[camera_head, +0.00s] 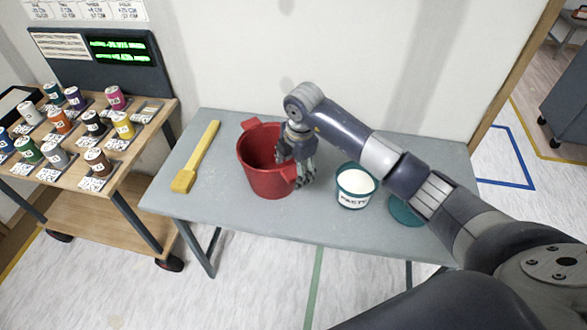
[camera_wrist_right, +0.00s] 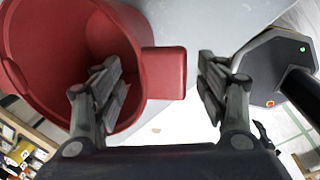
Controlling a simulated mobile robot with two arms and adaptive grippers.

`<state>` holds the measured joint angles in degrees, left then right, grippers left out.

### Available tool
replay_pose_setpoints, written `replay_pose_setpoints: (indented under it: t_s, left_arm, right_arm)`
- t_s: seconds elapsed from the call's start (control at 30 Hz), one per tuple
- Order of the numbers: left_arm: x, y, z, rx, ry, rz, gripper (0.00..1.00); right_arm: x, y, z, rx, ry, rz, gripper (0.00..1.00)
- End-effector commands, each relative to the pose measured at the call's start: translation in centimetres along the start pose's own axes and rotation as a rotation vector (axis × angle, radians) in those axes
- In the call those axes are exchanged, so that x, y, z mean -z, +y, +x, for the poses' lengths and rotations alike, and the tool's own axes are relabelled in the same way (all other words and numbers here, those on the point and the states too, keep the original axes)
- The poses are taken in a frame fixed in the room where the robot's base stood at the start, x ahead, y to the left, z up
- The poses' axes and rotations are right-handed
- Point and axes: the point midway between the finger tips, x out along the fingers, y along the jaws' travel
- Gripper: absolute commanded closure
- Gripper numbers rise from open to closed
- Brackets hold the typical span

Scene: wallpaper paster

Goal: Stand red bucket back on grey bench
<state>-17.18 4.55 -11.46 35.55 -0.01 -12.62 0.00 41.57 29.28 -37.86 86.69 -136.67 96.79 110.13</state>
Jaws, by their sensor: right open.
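The red bucket (camera_head: 264,182) stands upright on the grey bench (camera_head: 232,123), near its middle. It has a tab handle on its right side, and its inside looks empty. My right gripper (camera_head: 303,176) is open at the bucket's right rim. In the right wrist view the bucket (camera_wrist_right: 30,45) fills the upper left, and its tab reaches between the spread fingers of my gripper (camera_wrist_right: 161,85). One finger is over the bucket's mouth and the other is outside, with a gap to the tab. My left gripper is not in view.
A yellow brush (camera_head: 197,157) lies left of the bucket. A paste tub (camera_head: 354,188) with white contents stands to its right, beside a teal lid (camera_head: 404,213) partly behind my arm. A wooden cart (camera_head: 85,150) with several colored cans stands left of the bench. A wall is behind.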

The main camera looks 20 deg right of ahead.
Motion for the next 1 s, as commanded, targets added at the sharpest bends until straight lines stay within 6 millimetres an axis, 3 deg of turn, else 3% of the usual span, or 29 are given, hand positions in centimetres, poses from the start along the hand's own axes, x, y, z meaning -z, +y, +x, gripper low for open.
replay_pose_setpoints:
  t_s: [0.5, 0.7, 1.0]
  left_arm:
    - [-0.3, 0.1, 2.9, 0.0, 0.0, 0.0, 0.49]
    - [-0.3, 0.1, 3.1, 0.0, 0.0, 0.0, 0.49]
    - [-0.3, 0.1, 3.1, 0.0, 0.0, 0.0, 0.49]
  right_arm:
    - [-0.1, 0.1, -9.8, -0.004, -0.001, -0.001, 0.33]
    - [0.0, 0.0, -11.2, -0.001, -0.001, 0.0, 0.33]
    - [0.0, 0.0, -11.3, -0.001, 0.0, 0.0, 0.33]
